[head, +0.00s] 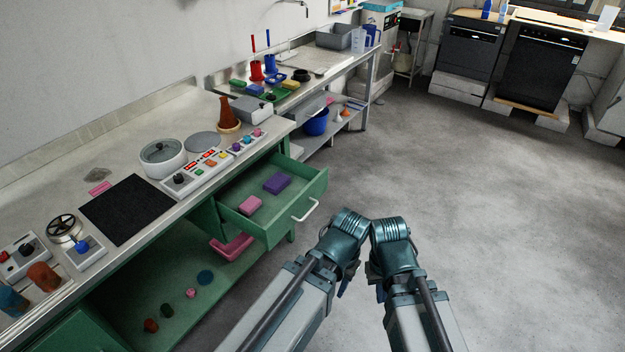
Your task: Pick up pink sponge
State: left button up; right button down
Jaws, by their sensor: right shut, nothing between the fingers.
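A pink block that looks like the pink sponge (250,205) lies in the open green drawer (312,190), next to a purple block (277,183). My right gripper (380,292) points down over the floor, right of the drawer and well apart from the sponge; it is shut and empty. My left gripper (344,290) hangs beside it, mostly hidden by its own wrist, so its jaws cannot be made out. Neither gripper touches the sponge.
The drawer's white handle (306,210) faces the open grey floor (480,220). The counter above holds a pot (163,158), a button panel (197,173) and a black mat (128,209). A lower shelf holds a pink tray (232,247) and several small objects.

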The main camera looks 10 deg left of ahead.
aim_at(250, 206)
jog(key=i+u, duration=0.15)
jog(key=u, duration=0.2)
jog(key=i+l+u, duration=0.15)
jog(key=u, duration=0.25)
jog(key=k+j+u, duration=0.15)
jog(key=u, duration=0.2)
jog(key=k+j+u, duration=0.1)
jog(key=u, duration=0.2)
jog(key=i+l+z, duration=0.15)
jog(key=i, duration=0.4)
jog(key=i+l+z, duration=0.15)
jog(key=i, duration=0.4)
